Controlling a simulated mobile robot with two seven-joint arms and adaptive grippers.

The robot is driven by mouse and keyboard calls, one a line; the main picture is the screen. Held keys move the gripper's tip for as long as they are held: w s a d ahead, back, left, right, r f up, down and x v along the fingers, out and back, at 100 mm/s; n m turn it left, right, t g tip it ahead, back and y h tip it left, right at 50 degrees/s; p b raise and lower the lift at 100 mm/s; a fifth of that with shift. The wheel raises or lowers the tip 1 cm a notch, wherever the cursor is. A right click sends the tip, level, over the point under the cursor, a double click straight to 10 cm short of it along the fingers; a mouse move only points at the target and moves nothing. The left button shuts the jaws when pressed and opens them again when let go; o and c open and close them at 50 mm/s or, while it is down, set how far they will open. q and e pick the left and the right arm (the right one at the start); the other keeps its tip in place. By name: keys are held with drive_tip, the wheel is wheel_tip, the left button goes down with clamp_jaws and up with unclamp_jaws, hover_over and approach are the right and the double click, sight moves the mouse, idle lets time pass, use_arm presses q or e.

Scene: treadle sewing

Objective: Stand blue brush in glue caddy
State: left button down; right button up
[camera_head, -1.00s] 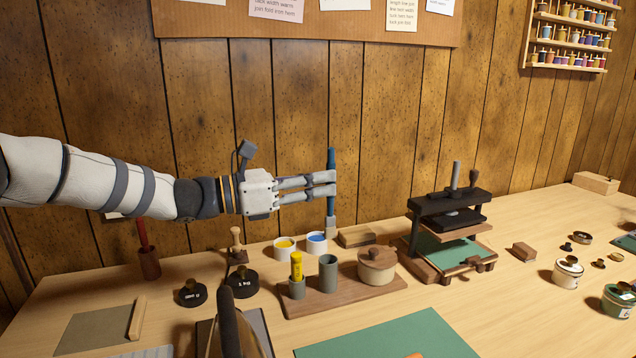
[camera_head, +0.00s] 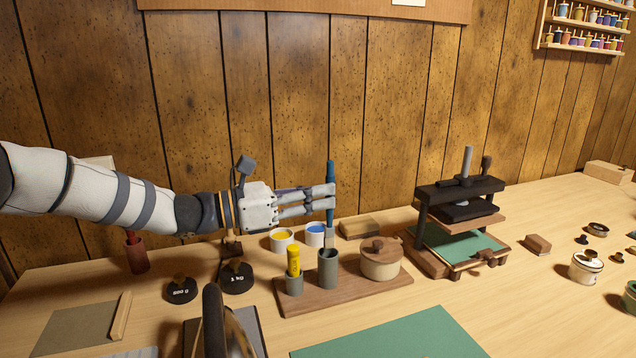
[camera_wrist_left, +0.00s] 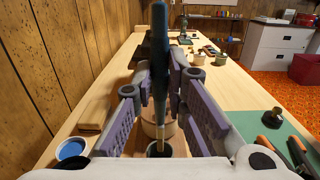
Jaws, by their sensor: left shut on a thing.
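The blue brush (camera_head: 331,175) is upright in my left gripper (camera_head: 331,196), which is shut on its handle. Its grey lower end points down and meets the mouth of the taller grey cup (camera_head: 328,272) of the glue caddy (camera_head: 345,295). How far the tip is inside the cup is hard to tell. In the left wrist view the brush (camera_wrist_left: 160,70) runs down between the fingers (camera_wrist_left: 160,88), its tip over the dark cup mouth (camera_wrist_left: 158,150). The caddy also holds a yellow glue stick (camera_head: 293,262) in a shorter cup and a lidded pot (camera_head: 381,262).
White pots of yellow (camera_head: 282,239) and blue (camera_head: 315,233) paint stand behind the caddy. A black press (camera_head: 460,210) stands to its right. Black weights (camera_head: 236,278) stand to its left. A green mat (camera_head: 390,335) lies in front.

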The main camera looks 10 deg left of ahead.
use_arm(q)
drive_tip(key=shift+f+b, duration=0.95)
drive_tip(key=shift+f, duration=2.05)
use_arm(e)
drive_tip(key=shift+s+f+g, duration=0.4)
drive_tip(key=shift+s+f, duration=0.65)
drive_tip(key=shift+f, duration=0.15)
use_arm(q)
drive_tip(key=c, duration=1.5)
unclamp_jaws()
drive_tip(key=shift+c, duration=0.2)
drive_tip(key=v, duration=1.2)
drive_tip(key=shift+a, duration=0.1)
